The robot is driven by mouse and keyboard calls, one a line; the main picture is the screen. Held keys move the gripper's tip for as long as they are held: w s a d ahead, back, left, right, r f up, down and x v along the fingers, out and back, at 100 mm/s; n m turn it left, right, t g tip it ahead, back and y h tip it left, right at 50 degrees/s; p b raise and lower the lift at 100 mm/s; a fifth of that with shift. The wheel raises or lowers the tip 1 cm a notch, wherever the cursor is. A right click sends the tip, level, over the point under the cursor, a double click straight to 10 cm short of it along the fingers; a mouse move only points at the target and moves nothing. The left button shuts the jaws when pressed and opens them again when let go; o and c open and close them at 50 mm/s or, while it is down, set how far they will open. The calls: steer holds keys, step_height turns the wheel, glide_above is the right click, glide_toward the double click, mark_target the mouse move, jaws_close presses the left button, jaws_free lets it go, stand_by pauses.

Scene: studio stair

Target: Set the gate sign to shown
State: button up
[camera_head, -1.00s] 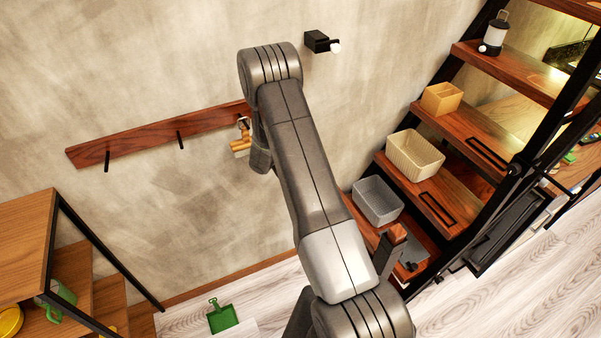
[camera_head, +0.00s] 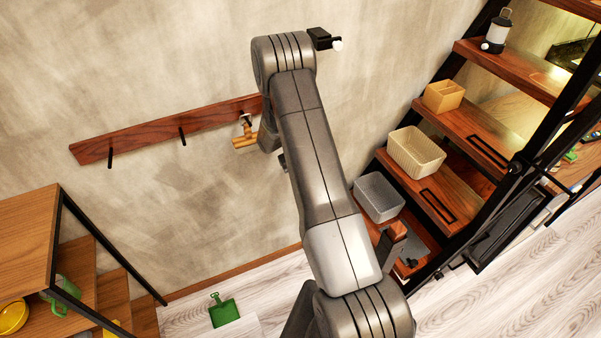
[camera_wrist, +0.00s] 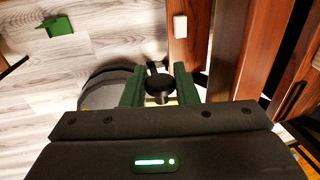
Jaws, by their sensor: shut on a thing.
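In the wrist view my gripper (camera_wrist: 159,88) has its two green fingers closed on a small round black knob (camera_wrist: 157,82). A short stem shows below the knob, and the fingers touch it from both sides. What the knob belongs to is mostly hidden by the fingers and the gripper body. In the head view my arm covers the gripper. I cannot make out a gate sign or its setting for certain in either view.
A wooden peg rail (camera_head: 160,133) on the wall carries a tan wooden thing (camera_head: 244,140). Stair treads on the right hold a grey bin (camera_head: 379,197), a cream basket (camera_head: 416,152) and a wooden box (camera_head: 443,96). A green dustpan (camera_head: 224,311) lies on the floor. A wooden shelf unit (camera_head: 28,235) stands left.

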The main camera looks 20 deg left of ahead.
steer(key=o, duration=0.9)
steer(key=shift+o, duration=0.2)
step_height(320, 180, up, 7)
steer(key=s, duration=0.1)
steer(key=shift+a+r, duration=0.15)
steer(key=shift+a, duration=0.3)
steer(key=shift+s, duration=0.1)
